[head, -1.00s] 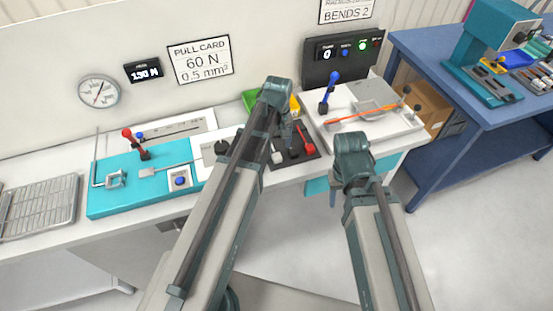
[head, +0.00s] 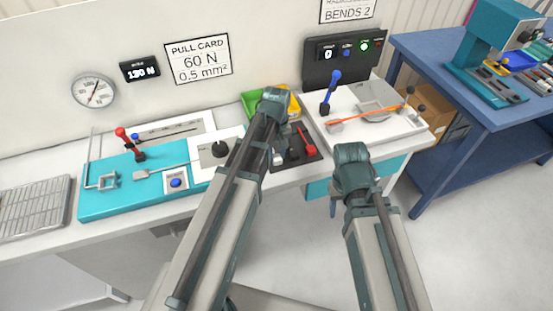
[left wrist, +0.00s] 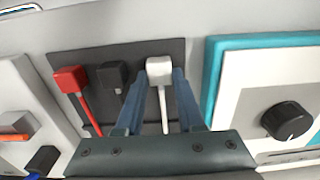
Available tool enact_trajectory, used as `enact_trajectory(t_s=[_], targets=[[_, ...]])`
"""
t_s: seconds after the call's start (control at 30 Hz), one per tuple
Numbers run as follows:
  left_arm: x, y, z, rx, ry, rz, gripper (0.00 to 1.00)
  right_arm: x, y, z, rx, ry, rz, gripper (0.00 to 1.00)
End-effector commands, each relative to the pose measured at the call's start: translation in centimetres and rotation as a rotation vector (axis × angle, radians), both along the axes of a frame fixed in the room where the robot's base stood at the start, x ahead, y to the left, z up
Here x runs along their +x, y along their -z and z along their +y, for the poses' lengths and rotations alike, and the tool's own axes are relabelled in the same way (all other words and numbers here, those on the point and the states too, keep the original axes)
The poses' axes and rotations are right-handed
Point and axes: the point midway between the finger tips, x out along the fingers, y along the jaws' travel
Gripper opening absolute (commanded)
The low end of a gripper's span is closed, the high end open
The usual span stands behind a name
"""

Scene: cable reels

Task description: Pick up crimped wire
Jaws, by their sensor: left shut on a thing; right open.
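A piece with a white block end and a thin pale stem, seemingly the crimped wire (left wrist: 158,66), lies at the dark mat (left wrist: 60,56) in the left wrist view. My left gripper (left wrist: 159,88) is shut on it, with one finger on each side. In the head view my left gripper (head: 282,146) is over the dark mat, mostly hidden by its wrist. A red-ended piece (left wrist: 70,78) and a black-ended piece (left wrist: 110,76) lie beside it. My right gripper (head: 334,206) is open, in front of the bench and away from the mat.
A teal pull tester (head: 110,200) with a black knob plate stands left of the mat. A white bending board (head: 395,130) with an orange wire and blue lever stands right. Green and yellow bins (head: 258,104) are behind. A wire rack (head: 32,210) lies far left.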

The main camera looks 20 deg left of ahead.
Motion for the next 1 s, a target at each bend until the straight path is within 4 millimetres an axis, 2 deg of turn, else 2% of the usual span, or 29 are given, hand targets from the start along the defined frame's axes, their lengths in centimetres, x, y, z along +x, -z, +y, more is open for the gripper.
enact_trajectory(t_s=[0.1,0.53,0.77,0.97,1.0], targets=[[0.0,0.0,0.0,0.0,0.0,0.0,0.0,0.0,0.0,0.0,0.0,0.0,0.0,0.5],[0.0,-0.3,0.1,0.0,0.0,0.0,0.0,0.0,-0.3,0.0,0.0,0.0,0.0,0.5],[0.1,-2.0,0.4,0.0,0.001,0.0,0.0,0.0,-2.0,0.0,0.0,0.0,0.0,0.5],[0.1,-4.3,0.9,0.0,0.002,0.0,0.0,0.0,-4.3,0.0,0.0,0.0,0.0,0.5],[-0.9,-3.8,0.9,0.0,0.002,0.0,0.0,0.0,-3.8,0.0,0.0,0.0,0.0,0.5]])
